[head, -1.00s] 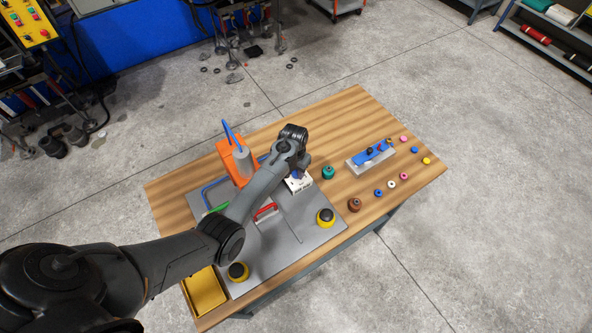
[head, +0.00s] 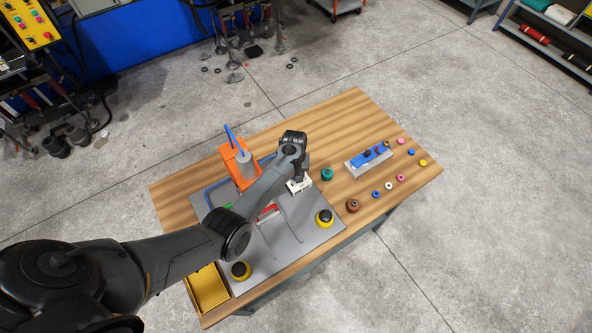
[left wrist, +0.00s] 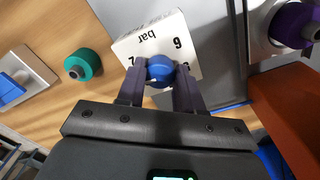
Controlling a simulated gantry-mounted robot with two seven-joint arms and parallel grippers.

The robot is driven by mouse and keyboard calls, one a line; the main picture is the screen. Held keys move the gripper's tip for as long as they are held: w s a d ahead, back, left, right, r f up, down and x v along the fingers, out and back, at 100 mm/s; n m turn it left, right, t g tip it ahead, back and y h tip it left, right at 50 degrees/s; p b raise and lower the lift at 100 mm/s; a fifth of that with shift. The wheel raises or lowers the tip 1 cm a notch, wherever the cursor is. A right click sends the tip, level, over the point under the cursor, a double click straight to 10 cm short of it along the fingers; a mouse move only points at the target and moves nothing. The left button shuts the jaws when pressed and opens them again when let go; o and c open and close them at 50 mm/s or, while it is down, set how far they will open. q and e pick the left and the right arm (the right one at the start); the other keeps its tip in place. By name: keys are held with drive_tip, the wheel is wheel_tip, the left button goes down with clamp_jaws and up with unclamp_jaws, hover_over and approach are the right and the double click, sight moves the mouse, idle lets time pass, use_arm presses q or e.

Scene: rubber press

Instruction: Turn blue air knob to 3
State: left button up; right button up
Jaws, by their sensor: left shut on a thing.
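The blue air knob (left wrist: 160,69) sits on a white box-shaped gauge housing printed with "bar" and a 6 (left wrist: 165,40). The housing also shows in the head view (head: 299,187), at the right back part of the grey plate (head: 285,236). My left gripper (left wrist: 160,85) is shut on the knob, with one dark finger on each side. In the head view my left gripper (head: 299,177) points down over the housing and hides the knob. The knob's pointer and most of the scale are hidden, so its setting cannot be read. My right gripper is not in view.
A teal spool (head: 327,174) stands just right of the housing. An orange press (head: 238,163) stands to its left. Two yellow-and-black buttons (head: 325,217) sit along the plate's front. A blue fixture (head: 369,156) and several small coloured pieces lie at right.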

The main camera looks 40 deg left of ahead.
use_arm(q)
drive_tip(key=n+p, duration=0.1)
drive_tip(key=n, duration=0.2)
drive_tip(key=shift+n, duration=1.6)
drive_tip(key=shift+f, duration=0.1)
drive_tip(key=o, duration=1)
drive_tip(key=shift+o, duration=0.2)
wheel_tip(320, 180, up, 11)
drive_tip(key=p, duration=0.2)
drive_tip(key=shift+s, duration=0.15)
